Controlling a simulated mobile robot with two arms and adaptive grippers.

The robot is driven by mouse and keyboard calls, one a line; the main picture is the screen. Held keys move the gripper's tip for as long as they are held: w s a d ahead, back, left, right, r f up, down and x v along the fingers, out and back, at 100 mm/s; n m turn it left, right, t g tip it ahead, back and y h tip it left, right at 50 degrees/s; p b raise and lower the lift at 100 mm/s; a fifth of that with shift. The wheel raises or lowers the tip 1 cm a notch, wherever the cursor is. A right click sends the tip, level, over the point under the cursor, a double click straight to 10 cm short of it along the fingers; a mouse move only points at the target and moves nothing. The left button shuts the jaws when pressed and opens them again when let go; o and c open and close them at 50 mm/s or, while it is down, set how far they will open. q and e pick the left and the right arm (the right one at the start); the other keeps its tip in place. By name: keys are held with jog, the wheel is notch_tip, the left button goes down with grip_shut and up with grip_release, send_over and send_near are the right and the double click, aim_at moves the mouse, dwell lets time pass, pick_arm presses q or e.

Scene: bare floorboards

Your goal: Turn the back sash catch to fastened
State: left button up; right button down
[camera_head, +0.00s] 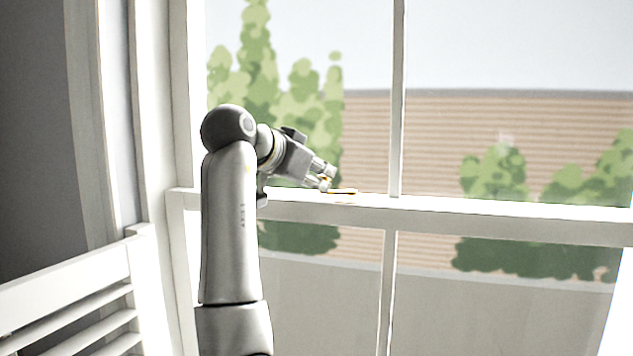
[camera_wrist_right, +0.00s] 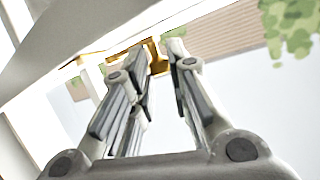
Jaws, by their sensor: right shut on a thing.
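The brass sash catch (camera_head: 343,191) sits on the window's middle rail (camera_head: 450,213), left of the upright bar. My right gripper (camera_head: 326,181) reaches to its left end, with the fingers shut on part of it. In the right wrist view the golden catch (camera_wrist_right: 154,53) shows at and between the fingertips of my right gripper (camera_wrist_right: 156,62). Part of the catch is hidden behind the fingers, so I cannot tell its exact turn. My left gripper is not in view.
The upright window bar (camera_head: 398,100) stands right of the catch. The white window frame (camera_head: 180,100) rises left of my arm. A white slatted piece (camera_head: 70,290) stands at the lower left. The space in front of the right panes looks clear.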

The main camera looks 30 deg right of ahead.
jog(key=n+t+b, duration=0.1)
jog(key=s+n+t+y+b, duration=0.2)
jog(key=b, duration=0.1)
jog(key=shift+a+f, duration=0.2)
jog(key=shift+a, duration=0.05)
jog(key=shift+s+r+n+t+y+b, duration=0.1)
jog(key=shift+s+n+t+y+b, duration=0.25)
jog(key=shift+n+t, duration=0.2)
jog(key=s+d+n+t+y+b, duration=0.3)
jog(key=s+n+y+b, duration=0.3)
jog(key=n+y+b, duration=0.6)
jog(key=shift+d+r+n+y+b, duration=0.25)
jog(key=shift+n+y, duration=0.2)
jog(key=shift+y, duration=0.6)
jog(key=shift+t, duration=0.25)
jog(key=c, duration=1.3)
grip_release()
jog(key=shift+c, duration=0.2)
